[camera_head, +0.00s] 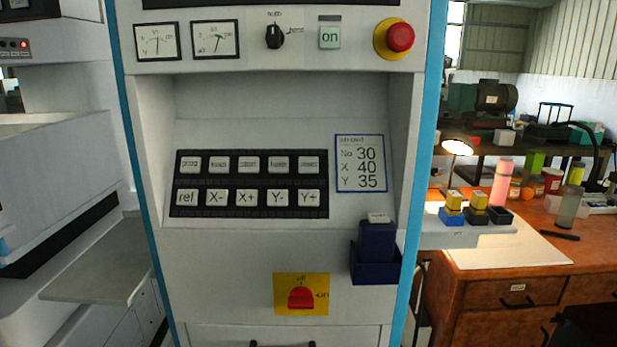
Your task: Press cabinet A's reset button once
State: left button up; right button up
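A white control cabinet (255,255) with blue edge strips fills the middle of the view. I see no letter on it that marks it as cabinet A. Its recessed black keypad (249,183) has two rows of white keys. The lower row reads rel, X-, X+, Y-, Y+. The upper-row labels are too small to read surely; the rightmost upper key (308,164) may say reset, but I cannot tell. Neither of my grippers is in view, and nothing touches the keys.
Above are two dials (215,40), a black knob (274,37), a green on button (330,37) and a red emergency stop (400,37). Below are a red switch on a yellow plate (301,295) and a blue holder (375,268). A cluttered wooden workbench (490,290) stands right.

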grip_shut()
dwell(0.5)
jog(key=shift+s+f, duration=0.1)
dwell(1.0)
